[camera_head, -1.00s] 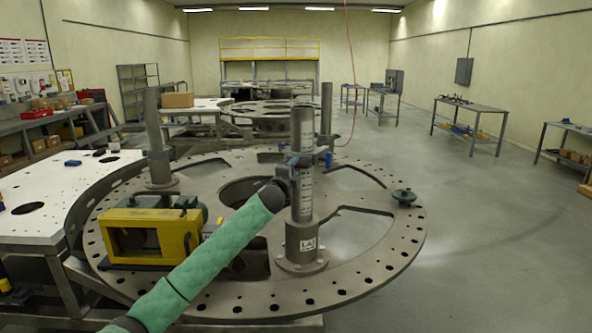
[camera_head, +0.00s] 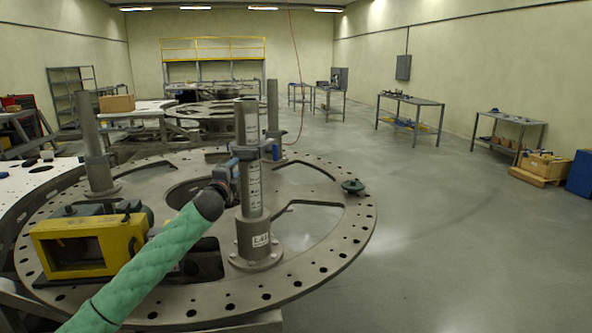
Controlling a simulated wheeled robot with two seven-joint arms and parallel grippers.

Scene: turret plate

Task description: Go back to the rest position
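My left arm, in a green sleeve, reaches in from the bottom left of the head view. My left gripper (camera_head: 232,172) is at the near grey post (camera_head: 250,205), at about the height of its scale markings. Its fingers are small and partly hidden by the wrist, so I cannot tell whether they are open or shut, or whether they touch the post. The post stands upright on the round turret plate (camera_head: 330,245), which has holes around its rim. My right gripper is not in view.
A yellow box-shaped device (camera_head: 88,245) sits on the plate's left side, beside my arm. A second post (camera_head: 92,150) stands behind it. A small green knob (camera_head: 353,187) is on the right rim. The floor (camera_head: 450,240) to the right is clear, with workbenches (camera_head: 410,102) along the wall.

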